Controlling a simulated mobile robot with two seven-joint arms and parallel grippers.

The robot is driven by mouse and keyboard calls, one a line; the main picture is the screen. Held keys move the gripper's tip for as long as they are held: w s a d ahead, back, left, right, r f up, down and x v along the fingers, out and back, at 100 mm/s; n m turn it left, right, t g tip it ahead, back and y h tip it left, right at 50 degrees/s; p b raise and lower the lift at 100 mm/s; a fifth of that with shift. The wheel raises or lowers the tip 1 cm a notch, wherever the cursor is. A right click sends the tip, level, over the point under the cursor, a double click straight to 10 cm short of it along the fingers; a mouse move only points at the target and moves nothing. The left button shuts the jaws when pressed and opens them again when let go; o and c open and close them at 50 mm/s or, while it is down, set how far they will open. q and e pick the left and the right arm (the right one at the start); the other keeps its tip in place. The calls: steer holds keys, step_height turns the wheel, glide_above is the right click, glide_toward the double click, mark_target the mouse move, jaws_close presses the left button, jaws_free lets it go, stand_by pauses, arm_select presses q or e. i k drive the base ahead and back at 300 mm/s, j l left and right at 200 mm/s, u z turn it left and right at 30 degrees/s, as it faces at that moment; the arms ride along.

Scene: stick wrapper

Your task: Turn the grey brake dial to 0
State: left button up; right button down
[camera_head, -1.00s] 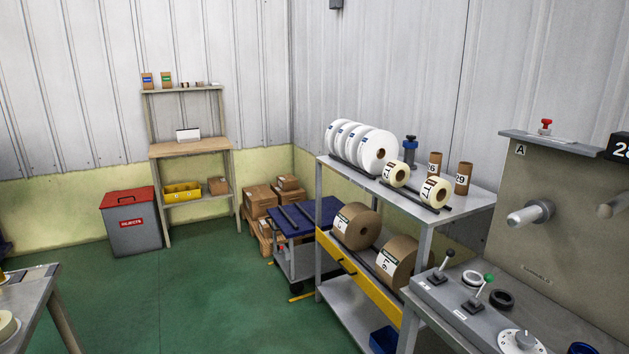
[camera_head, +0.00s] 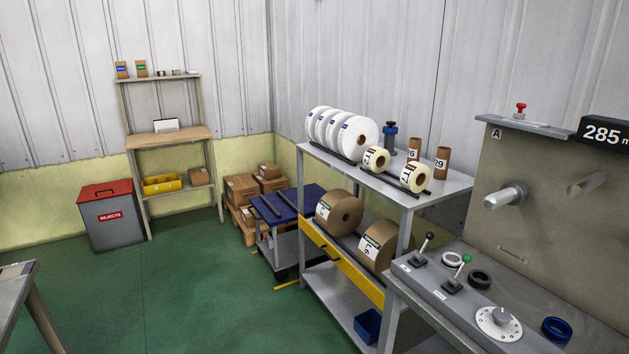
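The brake dial (camera_head: 500,322) is a round white scale plate with a grey knob in its middle, on the sloped grey control panel at the lower right of the head view. The marks on its scale are too small to read, so I cannot tell its setting. Neither of my grippers shows in the view.
A blue ring (camera_head: 556,329) and a black ring (camera_head: 480,279) lie nearby. A shelf rack (camera_head: 452,184) with rolls stands left of the machine. Green floor is open at left.

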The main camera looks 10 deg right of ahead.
mark_target(501, 316)
steer(key=z, duration=1.4)
